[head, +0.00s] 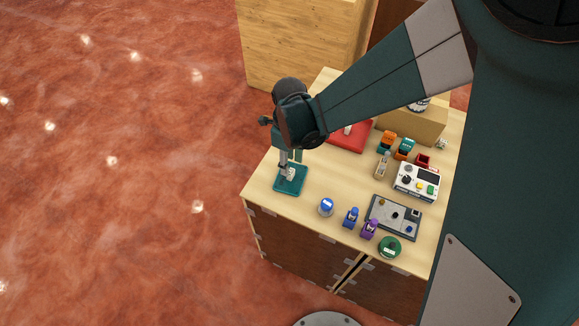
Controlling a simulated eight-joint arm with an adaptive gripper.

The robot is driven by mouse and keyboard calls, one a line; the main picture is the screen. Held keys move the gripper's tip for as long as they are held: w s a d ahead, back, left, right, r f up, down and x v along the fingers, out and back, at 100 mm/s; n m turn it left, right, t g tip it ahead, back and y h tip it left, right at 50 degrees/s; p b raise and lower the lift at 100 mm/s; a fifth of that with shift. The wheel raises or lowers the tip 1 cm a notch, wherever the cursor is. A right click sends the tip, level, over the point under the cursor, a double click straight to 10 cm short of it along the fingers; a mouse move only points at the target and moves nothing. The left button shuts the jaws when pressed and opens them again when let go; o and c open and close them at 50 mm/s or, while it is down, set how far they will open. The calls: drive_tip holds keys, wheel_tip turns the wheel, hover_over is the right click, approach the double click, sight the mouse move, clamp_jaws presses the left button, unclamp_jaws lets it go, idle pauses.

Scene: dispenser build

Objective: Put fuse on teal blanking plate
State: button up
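The teal blanking plate (291,187) lies flat near the left edge of the wooden table. My gripper (286,170) points down right over it, with its tips at or just above its surface. A small pale piece (292,174) shows at the fingertips, over the plate. It may be the fuse, but it is too small to be sure. I cannot tell whether the fingers grip it or whether it touches the plate. The finger opening is too small to make out, and my arm hides part of the table behind.
A red tray (347,143) lies behind my wrist. A white device (417,182) and a grey board (380,216) stand right. A blue round item (327,207), a blue piece (351,218), a purple piece (370,229) and a green round item (390,247) line the front.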

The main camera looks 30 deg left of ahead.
sight(291, 171)
wheel_tip(291, 171, up, 6)
drive_tip(key=shift+r, duration=0.15)
idle(0.4)
idle(0.6)
drive_tip(key=w+d+r+n+t, duration=0.1)
drive_tip(key=d+r+n, duration=0.2)
drive_tip(key=d+r, duration=0.35)
drive_tip(key=w+d+r+n+t+y, duration=0.1)
drive_tip(key=w+d+r+n, duration=0.15)
drive_tip(key=d, duration=0.75)
drive_tip(key=w+d+r+n+t, duration=0.1)
drive_tip(key=d+r+n, duration=0.2)
drive_tip(key=d+r, duration=0.45)
drive_tip(key=s+d+r+n+t, duration=0.1)
drive_tip(key=s+d+n, duration=0.2)
drive_tip(key=d, duration=0.4)
drive_tip(key=s+d+r+n+t, duration=0.1)
drive_tip(key=s+d+n, duration=0.2)
drive_tip(key=d, duration=0.5)
drive_tip(key=s+d+r+n+t+h, duration=0.1)
drive_tip(key=s+d+n+t, duration=0.1)
drive_tip(key=d, duration=0.6)
drive_tip(key=shift+s+d+n, duration=0.25)
drive_tip(key=shift+s+n, duration=0.5)
drive_tip(key=shift+s, duration=0.1)
